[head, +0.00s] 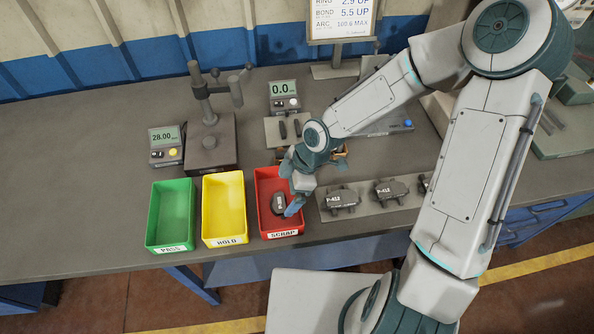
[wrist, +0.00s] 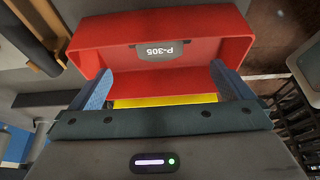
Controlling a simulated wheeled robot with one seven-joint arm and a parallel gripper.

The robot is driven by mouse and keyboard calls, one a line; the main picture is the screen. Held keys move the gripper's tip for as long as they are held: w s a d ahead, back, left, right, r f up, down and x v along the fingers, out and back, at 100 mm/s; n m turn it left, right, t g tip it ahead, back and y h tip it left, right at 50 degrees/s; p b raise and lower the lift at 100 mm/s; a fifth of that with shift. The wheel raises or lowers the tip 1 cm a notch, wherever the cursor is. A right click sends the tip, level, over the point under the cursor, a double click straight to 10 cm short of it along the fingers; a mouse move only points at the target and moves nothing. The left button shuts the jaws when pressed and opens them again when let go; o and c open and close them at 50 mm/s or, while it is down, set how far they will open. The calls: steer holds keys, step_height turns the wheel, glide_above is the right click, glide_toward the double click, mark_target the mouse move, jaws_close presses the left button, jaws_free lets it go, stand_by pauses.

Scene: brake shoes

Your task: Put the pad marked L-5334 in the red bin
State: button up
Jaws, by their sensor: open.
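The red bin (head: 264,185), labelled SCRAP, stands at the right of three bins; its red walls fill the upper wrist view (wrist: 105,40). A dark pad (head: 279,204) lies inside it; in the wrist view its label (wrist: 165,52) looks like P-305. My gripper (head: 291,190) is over the red bin, open, with its blue fingers (wrist: 163,88) apart and nothing between them. I cannot read L-5334 on any pad in view.
A green PASS bin (head: 157,222) and yellow HOLD bin (head: 208,212) stand left of the red one. On the grey tray (head: 367,207) at right are pads marked P-412 (head: 341,199) and P-412 (head: 391,191); another is partly hidden by my arm. A gauge stand (head: 211,155) stands behind.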

steer(key=p+v, duration=0.1)
steer(key=v, duration=0.5)
steer(key=shift+d+r, duration=0.2)
steer(key=shift+r, duration=0.1)
steer(key=s+d+r+m+t+h, duration=0.1)
steer(key=d+r+m+h, duration=0.4)
steer(key=d+m, duration=0.5)
steer(key=s+d+r+m+t, duration=0.1)
steer(key=s+d+r+m, duration=0.3)
steer(key=r, duration=0.3)
steer(key=s+d+r+m+t, duration=0.2)
steer(key=s+d+r+m, duration=0.2)
steer(key=r+m, duration=0.2)
steer(key=shift+r+m+t+y, duration=0.3)
steer(key=shift+r+m+y, duration=0.1)
steer(key=shift+r, duration=0.05)
steer(key=shift+d, duration=0.1)
